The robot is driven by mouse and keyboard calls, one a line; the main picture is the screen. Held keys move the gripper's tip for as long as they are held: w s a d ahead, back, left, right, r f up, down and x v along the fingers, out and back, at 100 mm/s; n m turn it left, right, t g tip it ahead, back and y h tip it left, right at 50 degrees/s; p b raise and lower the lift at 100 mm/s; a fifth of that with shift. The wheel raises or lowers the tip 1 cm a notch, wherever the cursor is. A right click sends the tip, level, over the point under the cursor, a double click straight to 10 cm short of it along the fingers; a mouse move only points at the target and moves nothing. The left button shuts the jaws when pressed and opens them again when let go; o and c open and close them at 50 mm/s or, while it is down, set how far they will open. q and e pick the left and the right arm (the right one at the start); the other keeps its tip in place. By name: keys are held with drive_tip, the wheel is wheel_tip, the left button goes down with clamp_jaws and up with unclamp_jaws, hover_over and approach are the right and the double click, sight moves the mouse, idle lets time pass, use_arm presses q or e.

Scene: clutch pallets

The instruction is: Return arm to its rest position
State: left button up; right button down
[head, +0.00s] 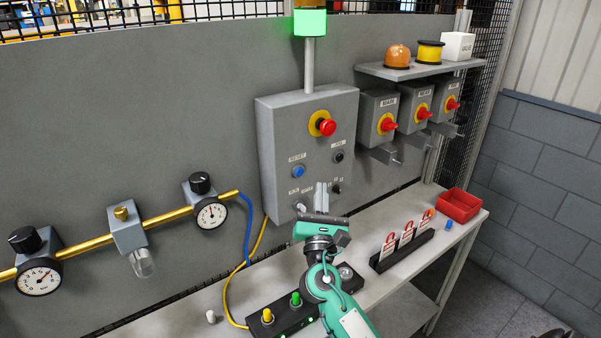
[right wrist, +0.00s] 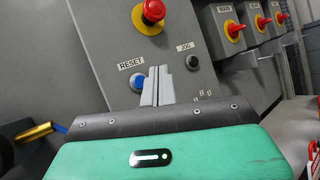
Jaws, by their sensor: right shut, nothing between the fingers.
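My right gripper (head: 321,198) is in front of the lower part of the grey control box (head: 283,130). Its two fingers are together with nothing between them. In the right wrist view the shut fingers (right wrist: 157,87) point up at the box face, overlapping the right edge of the blue RESET button (right wrist: 137,82); I cannot tell whether they touch it. The JOG button (right wrist: 192,61) is to their right and the red emergency stop (right wrist: 153,11) above. My green right arm (head: 345,300) reaches up from the bottom edge. My left gripper is not in view.
A black pushbutton strip (head: 290,322) lies on the bench beside my arm. A tag rack (head: 405,252), a red bin (head: 459,205) and a blue cap (head: 448,225) are to the right. Gauges on a yellow pipe (head: 165,218) and rotary switches (head: 388,125) project from the panel. A green lamp (head: 310,22) is lit.

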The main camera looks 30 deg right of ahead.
idle(0.7)
drive_tip(key=s+a+f+m+g+y, duration=0.1)
drive_tip(key=s+f+m+g+y, duration=0.2)
drive_tip(key=s+f+m+g, duration=0.45)
drive_tip(key=s+f+m+g+y, duration=0.2)
drive_tip(key=s+f+m, duration=0.3)
drive_tip(key=f+m, duration=0.6)
drive_tip(key=s+a+f+m+g+y, duration=0.35)
drive_tip(key=s+a+f, duration=0.2)
drive_tip(key=s, duration=0.25)
drive_tip(key=s+a+f+m+g+y, duration=0.3)
drive_tip(key=s+a+f+y, duration=0.25)
drive_tip(key=s, duration=0.35)
wheel_tip(320, 180, down, 30)
drive_tip(key=g+h, duration=0.1)
drive_tip(key=g, duration=0.1)
drive_tip(key=s+d+f, duration=0.2)
drive_tip(key=s+f, duration=1.7)
drive_tip(key=f, duration=0.1)
drive_tip(key=shift+d+f+n+g, duration=0.3)
drive_tip(key=shift+d+g, duration=0.05)
drive_tip(key=shift+g, duration=0.05)
